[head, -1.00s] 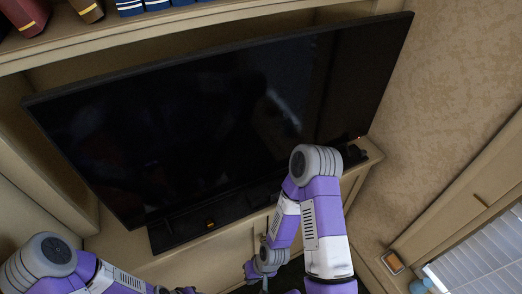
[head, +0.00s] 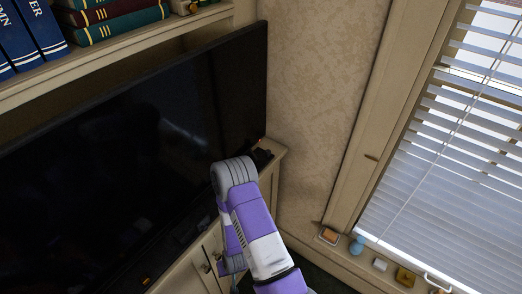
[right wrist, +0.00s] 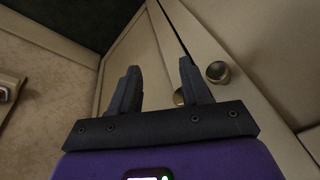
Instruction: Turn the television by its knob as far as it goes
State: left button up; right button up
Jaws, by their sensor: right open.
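The television (head: 110,165) is a wide, black, dark-screened panel on the left of the head view, its left part cut off by the frame. I cannot make out a knob on it. My right arm reaches up in front of the television's lower right, and its gripper is out of the head view. In the right wrist view my right gripper (right wrist: 158,64) is open and empty, pointing toward cream cabinet doors (right wrist: 150,45). My left gripper is not in view.
A shelf of books (head: 110,20) runs above the television. The cream cabinet (head: 190,278) stands below it. To the right are a patterned wall (head: 315,110), a window with blinds (head: 450,150) and a sill with small items, including a blue one (head: 357,245).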

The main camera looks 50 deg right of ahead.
aim_at(269, 153)
jog(key=w+d+r+m+t+h+b, duration=0.1)
jog(key=w+d+r+h, duration=0.15)
jog(key=d, duration=0.65)
jog(key=w+d+r+m+t+h+b, duration=0.1)
jog(key=d+r+t+h+b, duration=0.15)
jog(key=d, duration=0.75)
jog(key=w+d+r+m+t+h+b, duration=0.1)
jog(key=w+d+r+h, duration=0.15)
jog(key=d, duration=0.65)
jog(key=s+d+r+t+h+b, duration=0.1)
jog(key=d+r+h, duration=0.2)
jog(key=d+r, duration=0.25)
jog(key=s+d+r+h+b, duration=0.1)
jog(key=s+d+r+h, duration=0.1)
jog(key=d+r, duration=0.3)
jog(key=w+a+r+n+t+b, duration=0.1)
jog(key=w+a+r+t+b, duration=0.25)
jog(key=w+t+b, duration=0.35)
jog(key=shift+w+d+r+g+y+b, duration=0.1)
jog(key=shift+w+d+g+b, duration=0.25)
jog(key=shift+w+d, duration=0.45)
jog(key=shift+w+d+r+g+y+b, duration=0.1)
jog(key=shift+w+d+g+b, duration=0.25)
jog(key=shift+d, duration=0.75)
jog(key=shift+w+d+r+g+y+b, duration=0.1)
jog(key=shift+w+d+g+b, duration=0.2)
jog(key=shift+w+d, duration=0.55)
jog(key=shift+s+d, duration=0.1)
jog(key=shift+s, duration=0.05)
